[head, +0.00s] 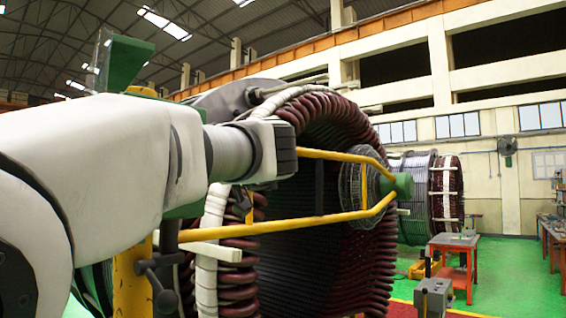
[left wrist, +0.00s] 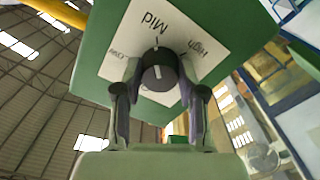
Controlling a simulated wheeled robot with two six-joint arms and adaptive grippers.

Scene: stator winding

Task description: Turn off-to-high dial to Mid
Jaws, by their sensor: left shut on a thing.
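A green panel (left wrist: 98,58) fills the upper part of the left wrist view. A white label (left wrist: 178,32) on it shows upside down, with "Mid" above the dial, "High" to the upper right and a partly covered "Low" to the left. The black round dial (left wrist: 158,57) has a short white mark on its near face; which setting it points to I cannot tell. My left gripper (left wrist: 158,75) is shut on the dial, one finger on each side. In the head view my left arm comes in from the left, and the dial is hidden there. My right gripper is not in view.
A large stator with dark red coils (head: 375,235) stands ahead, crossed by a yellow tubular frame (head: 290,222). Another coil drum (head: 445,190) and an orange table (head: 455,243) stand farther right. Green floor (head: 505,270) is open at right.

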